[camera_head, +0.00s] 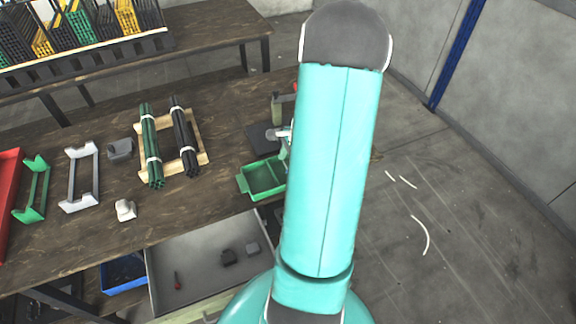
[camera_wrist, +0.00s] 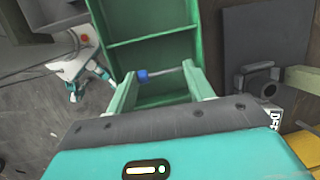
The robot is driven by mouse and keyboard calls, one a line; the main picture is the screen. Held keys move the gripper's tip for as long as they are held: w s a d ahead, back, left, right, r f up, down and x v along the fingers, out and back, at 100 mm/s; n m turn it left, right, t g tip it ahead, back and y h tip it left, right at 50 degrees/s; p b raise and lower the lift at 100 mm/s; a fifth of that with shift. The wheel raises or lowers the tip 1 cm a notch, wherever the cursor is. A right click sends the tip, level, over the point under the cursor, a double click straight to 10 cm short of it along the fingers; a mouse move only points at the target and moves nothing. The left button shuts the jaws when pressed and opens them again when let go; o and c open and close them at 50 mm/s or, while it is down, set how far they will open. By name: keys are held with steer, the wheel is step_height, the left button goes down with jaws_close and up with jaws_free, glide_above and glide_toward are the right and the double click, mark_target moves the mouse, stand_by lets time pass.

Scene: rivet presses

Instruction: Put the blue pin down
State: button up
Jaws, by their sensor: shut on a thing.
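The blue pin (camera_wrist: 142,76) shows in the wrist view as a small blue head with a thin grey shaft. It lies crosswise between the two fingers of my gripper (camera_wrist: 163,73), which is shut on it. Behind the pin is a green tray (camera_wrist: 150,18) split by a divider, and the pin appears over its near compartment. I cannot tell how high the pin is above the tray floor. In the head view the green tray (camera_head: 243,185) sits at the bench's right front edge, partly behind my arm. My gripper and the pin are hidden there.
Left of the tray, a wooden rack (camera_head: 203,151) holds green and dark rod bundles. A dark press base (camera_head: 262,138) stands just behind the tray. Grey and green brackets (camera_head: 36,188) lie farther left. A grey bin (camera_head: 190,295) is below the bench front.

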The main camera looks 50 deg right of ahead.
steer(key=shift+f, duration=1)
steer(key=o, duration=0.7)
steer(key=shift+f, duration=0.1)
steer(key=shift+c, duration=0.2)
steer(key=v, duration=1.2)
